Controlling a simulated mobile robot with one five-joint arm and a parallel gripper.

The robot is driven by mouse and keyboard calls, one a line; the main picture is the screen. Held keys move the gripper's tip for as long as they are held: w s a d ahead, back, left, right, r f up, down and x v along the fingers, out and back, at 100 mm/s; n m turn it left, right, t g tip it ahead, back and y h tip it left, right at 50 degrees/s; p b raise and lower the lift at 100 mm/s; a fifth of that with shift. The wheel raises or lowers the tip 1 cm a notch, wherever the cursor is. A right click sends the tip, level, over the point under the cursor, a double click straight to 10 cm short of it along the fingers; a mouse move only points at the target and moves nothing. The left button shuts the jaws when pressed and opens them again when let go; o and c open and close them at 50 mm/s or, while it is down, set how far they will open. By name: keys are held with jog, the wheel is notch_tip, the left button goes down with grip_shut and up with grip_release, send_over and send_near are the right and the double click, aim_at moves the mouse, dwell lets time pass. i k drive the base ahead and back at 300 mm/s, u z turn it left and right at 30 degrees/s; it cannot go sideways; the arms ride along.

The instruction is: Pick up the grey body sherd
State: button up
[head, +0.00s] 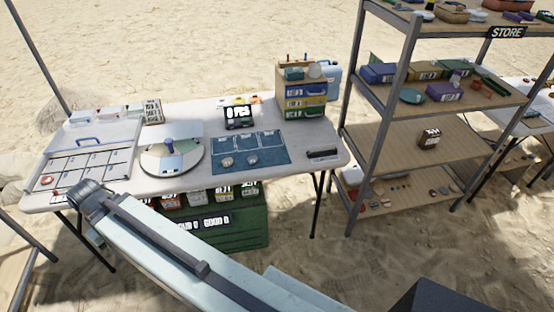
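The grey body sherd cannot be told for sure. Two small pale greyish pieces lie on the blue sectioned mat (270,150) on the table: a left piece (227,162) and a right piece (252,160). They are too small to tell whether either is the body sherd. My pale arm reaches from the bottom of the head view up to a grey joint at the table's left front edge. My gripper is not visible.
The white table (330,152) also holds a sectioned tray (125,160), a round turntable (192,168), a small display (238,116) and a drawer unit (303,78). A green crate (255,225) is below.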

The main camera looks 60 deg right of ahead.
aim_at(253, 159)
jog(key=z, duration=0.45)
jog(key=i, duration=1)
jog(key=u, duration=0.05)
